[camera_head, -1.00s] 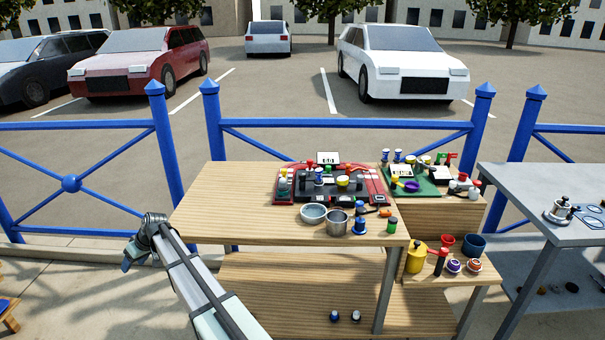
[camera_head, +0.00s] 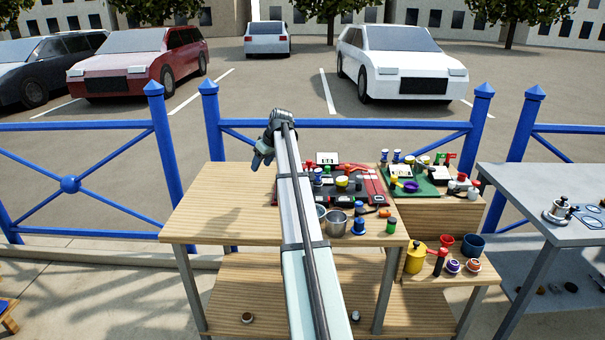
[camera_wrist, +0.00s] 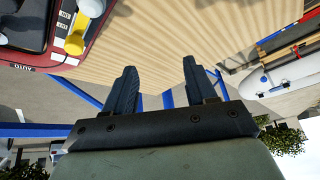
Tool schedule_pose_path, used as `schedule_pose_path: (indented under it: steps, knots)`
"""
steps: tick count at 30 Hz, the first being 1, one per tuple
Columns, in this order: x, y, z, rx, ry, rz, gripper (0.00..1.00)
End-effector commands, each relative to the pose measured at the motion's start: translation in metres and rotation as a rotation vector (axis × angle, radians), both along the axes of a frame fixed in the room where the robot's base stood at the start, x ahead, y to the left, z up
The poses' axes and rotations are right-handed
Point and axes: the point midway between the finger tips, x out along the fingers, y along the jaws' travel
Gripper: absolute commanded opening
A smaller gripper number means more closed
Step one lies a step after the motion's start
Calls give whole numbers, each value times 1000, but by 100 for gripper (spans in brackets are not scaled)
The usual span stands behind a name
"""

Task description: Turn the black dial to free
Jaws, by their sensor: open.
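A red and black control panel (camera_head: 372,185) lies on the wooden table and carries several knobs, posts and a small white display (camera_head: 327,158). My arm crosses in front of its left part. Which knob is the black dial, and where its free mark is, I cannot tell.
A metal pot (camera_head: 336,223), a blue knob (camera_head: 359,226) and a green cylinder (camera_head: 391,225) stand before the panel. A green board (camera_head: 425,187) with small parts lies to the right. The wooden table's left side (camera_head: 225,205) is clear. A blue fence (camera_head: 345,124) runs behind.

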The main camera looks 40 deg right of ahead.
Motion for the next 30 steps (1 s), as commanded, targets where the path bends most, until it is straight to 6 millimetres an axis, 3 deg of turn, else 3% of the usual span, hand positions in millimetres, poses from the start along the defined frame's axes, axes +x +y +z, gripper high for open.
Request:
schedule_pose_path:
  steps: [1, 6, 12, 20, 30]
  knots:
    - [-17, -28, 11, -11, 10, -24, 56]
    - [-70, -93, 38, -38, 49, -77, 56]
    - [-109, -133, 56, -53, 77, -114, 56]
    - [-115, -142, 50, -56, 86, -121, 56]
    - [-94, -141, -1, -55, 86, -121, 56]
